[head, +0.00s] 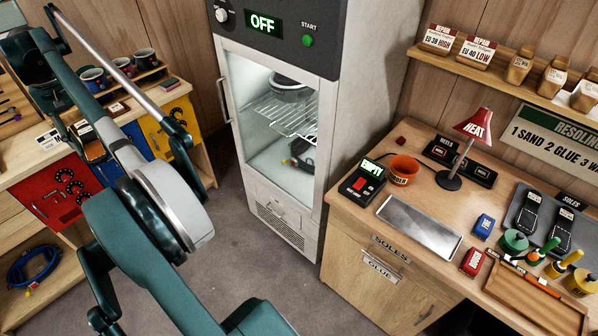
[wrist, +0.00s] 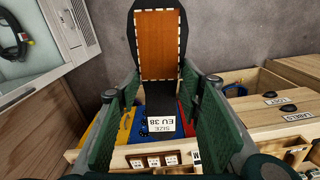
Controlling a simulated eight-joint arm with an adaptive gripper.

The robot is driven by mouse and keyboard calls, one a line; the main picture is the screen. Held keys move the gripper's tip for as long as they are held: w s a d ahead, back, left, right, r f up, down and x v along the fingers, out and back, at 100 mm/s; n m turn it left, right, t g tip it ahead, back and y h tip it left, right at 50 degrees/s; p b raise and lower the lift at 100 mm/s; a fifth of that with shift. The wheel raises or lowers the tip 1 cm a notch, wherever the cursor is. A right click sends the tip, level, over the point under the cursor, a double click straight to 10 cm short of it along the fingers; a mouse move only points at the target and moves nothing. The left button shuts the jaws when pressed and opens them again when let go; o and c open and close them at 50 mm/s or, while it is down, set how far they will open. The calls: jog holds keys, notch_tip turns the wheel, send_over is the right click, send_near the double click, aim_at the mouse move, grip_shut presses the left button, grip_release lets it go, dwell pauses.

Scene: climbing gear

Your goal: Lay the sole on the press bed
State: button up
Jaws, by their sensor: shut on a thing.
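My gripper (wrist: 160,78) is shut on a sole in the wrist view. The sole (wrist: 153,92) is black, with an orange-brown panel edged in white dashes and a white tag reading SIZE EU 38. It stands lengthwise between the two green fingers, its wide end at the top of the picture. No surface carries a readable press bed label. A bare, shiny rectangular plate (head: 420,226) lies on the right-hand bench.
A tall glass-fronted cabinet (head: 268,120) reading OFF stands mid-picture. The right bench holds a red lamp (head: 474,127), an orange pot (head: 403,170), a small display box (head: 362,183), glue pots (head: 513,242) and a dark tray with soles (head: 515,220). Coloured drawers (head: 63,193) stand left. The floor between is clear.

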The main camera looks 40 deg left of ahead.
jog(key=s+d+f+n, duration=0.1)
jog(key=s+n, duration=0.1)
jog(key=s, duration=1.6)
jog(key=s+d+f+n, duration=0.1)
jog(key=s+d+n, duration=0.1)
jog(key=s, duration=1.6)
jog(key=s+d+f+n, duration=0.25)
jog(key=s+d, duration=0.55)
jog(key=s, duration=0.5)
jog(key=s+d+f+n, duration=0.25)
jog(key=s+d, duration=0.55)
jog(key=s, duration=0.6)
jog(key=s+d+f+n+b, duration=0.1)
jog(key=s+d+f+n, duration=0.15)
jog(key=s+d, duration=0.6)
jog(key=s+d+f+n, duration=0.1)
jog(key=s+d+f, duration=0.2)
jog(key=d, duration=1.1)
jog(key=s+d+f+n+b, duration=0.1)
jog(key=s+d+f, duration=0.2)
jog(key=s+d, duration=0.55)
jog(key=d+f+n, duration=0.2)
jog(key=d+n, duration=0.1)
jog(key=d, duration=1.5)
jog(key=d+f+n, duration=0.3)
jog(key=d, duration=1.5)
jog(key=shift+w+d+f, duration=0.2)
jog(key=shift+w+f, duration=0.15)
jog(key=shift+w, duration=0.05)
